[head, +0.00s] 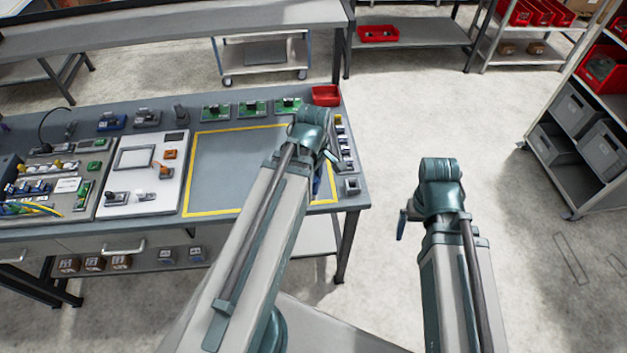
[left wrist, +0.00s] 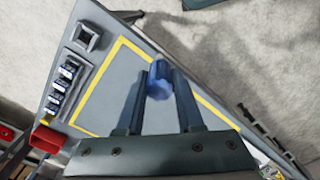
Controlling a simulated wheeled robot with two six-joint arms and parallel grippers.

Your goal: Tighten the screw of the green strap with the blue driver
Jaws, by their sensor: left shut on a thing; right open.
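The blue driver (left wrist: 157,84) shows in the left wrist view as a faceted blue end between the fingers of my left gripper (left wrist: 163,76), which is shut on it. In the head view a slim blue part, likely the driver (head: 317,184), shows beside my left forearm, over the right part of the yellow-outlined area. The forearm hides most of the gripper there. My right gripper (head: 402,226) is open and off the table's right side, largely hidden behind its own arm. I cannot make out the green strap or its screw for certain.
A yellow-outlined area (head: 218,165) on the workbench looks bare where visible. A grey square holder (head: 352,186) and several small dispensers line the right edge. Green boards (head: 252,108) and a red bin (head: 326,95) stand at the back. A white panel (head: 143,178) is left.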

